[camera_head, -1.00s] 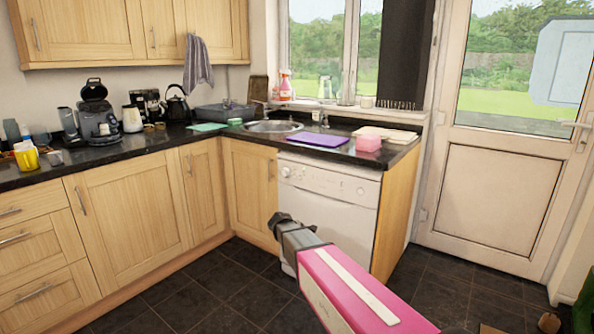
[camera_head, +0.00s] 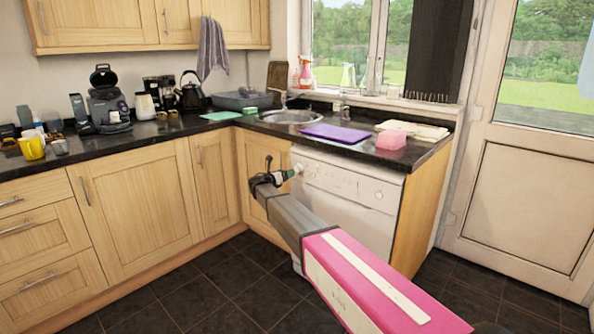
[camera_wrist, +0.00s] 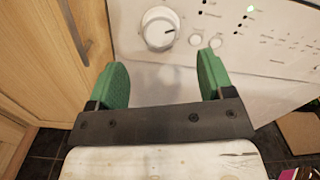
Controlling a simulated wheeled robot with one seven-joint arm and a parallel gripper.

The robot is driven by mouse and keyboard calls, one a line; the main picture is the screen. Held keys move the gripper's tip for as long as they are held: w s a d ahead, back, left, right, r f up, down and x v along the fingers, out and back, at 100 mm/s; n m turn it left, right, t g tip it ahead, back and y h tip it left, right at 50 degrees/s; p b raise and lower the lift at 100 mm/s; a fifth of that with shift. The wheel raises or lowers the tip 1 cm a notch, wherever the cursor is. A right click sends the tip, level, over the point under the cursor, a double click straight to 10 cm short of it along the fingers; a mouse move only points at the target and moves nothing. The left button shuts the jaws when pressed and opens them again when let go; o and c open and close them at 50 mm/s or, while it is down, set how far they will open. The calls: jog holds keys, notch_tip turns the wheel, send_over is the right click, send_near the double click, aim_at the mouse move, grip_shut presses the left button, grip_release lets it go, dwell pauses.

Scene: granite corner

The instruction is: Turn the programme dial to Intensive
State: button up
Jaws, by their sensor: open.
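The white dishwasher (camera_head: 345,215) stands under the worktop. Its round programme dial (camera_wrist: 159,27) is on the control panel, with a dark pointer mark toward the right; the wrist view shows labels too small to read. In the head view the dial (camera_head: 299,168) is partly hidden beside my fingertips. My gripper (camera_wrist: 162,66) is open, its two green fingers spread and empty. The dial lies ahead of the gap between them, apart from both. My gripper also shows in the head view (camera_head: 285,175), at the panel's left end.
Two small round buttons (camera_wrist: 205,41) sit right of the dial. A wooden cupboard door (camera_wrist: 50,60) with a metal handle (camera_wrist: 72,30) is close on the left. The worktop above holds a purple board (camera_head: 335,133) and a pink box (camera_head: 391,139). The dark floor (camera_head: 185,305) is clear.

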aim_at(296, 169)
jog(key=x, duration=0.8)
jog(key=c, duration=0.9)
